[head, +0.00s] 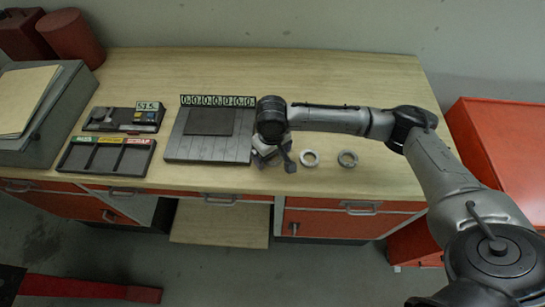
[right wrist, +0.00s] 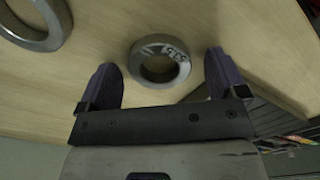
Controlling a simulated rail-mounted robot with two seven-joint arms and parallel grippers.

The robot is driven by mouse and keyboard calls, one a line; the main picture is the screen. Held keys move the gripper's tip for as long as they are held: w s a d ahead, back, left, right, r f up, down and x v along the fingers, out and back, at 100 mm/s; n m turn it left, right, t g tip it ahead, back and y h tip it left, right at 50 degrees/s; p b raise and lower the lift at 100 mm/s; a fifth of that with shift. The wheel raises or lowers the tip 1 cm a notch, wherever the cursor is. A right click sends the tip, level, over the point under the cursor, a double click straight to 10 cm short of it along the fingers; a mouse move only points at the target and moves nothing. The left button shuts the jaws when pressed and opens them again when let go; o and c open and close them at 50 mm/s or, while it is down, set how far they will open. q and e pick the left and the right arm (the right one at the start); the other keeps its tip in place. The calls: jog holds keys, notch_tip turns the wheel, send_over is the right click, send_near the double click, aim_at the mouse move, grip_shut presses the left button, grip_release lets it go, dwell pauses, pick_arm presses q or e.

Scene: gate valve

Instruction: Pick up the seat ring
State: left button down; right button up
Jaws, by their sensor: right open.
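Two grey metal rings lie flat on the wooden workbench: a left ring (head: 309,158) and a right ring (head: 347,158). I cannot tell from the head view which is the seat ring. My right gripper (head: 279,160) is just left of the left ring, low over the bench. In the right wrist view its jaws are open and empty. A ring with dark markings (right wrist: 160,81) shows between and beyond the fingertips, apart from both. A second ring (right wrist: 64,15) is cut off at the top left. My left gripper is not in view.
A dark grey plate (head: 175,147) with a number strip (head: 217,101) lies left of my gripper. Farther left are a three-slot tray (head: 124,157) and a small device with a display (head: 148,106). The bench right of the rings is clear, beneath my arm.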

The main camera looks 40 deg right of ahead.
jog(key=shift+c, duration=0.5)
jog(key=c, duration=1)
jog(key=shift+r, duration=0.15)
jog(key=shift+c, duration=0.2)
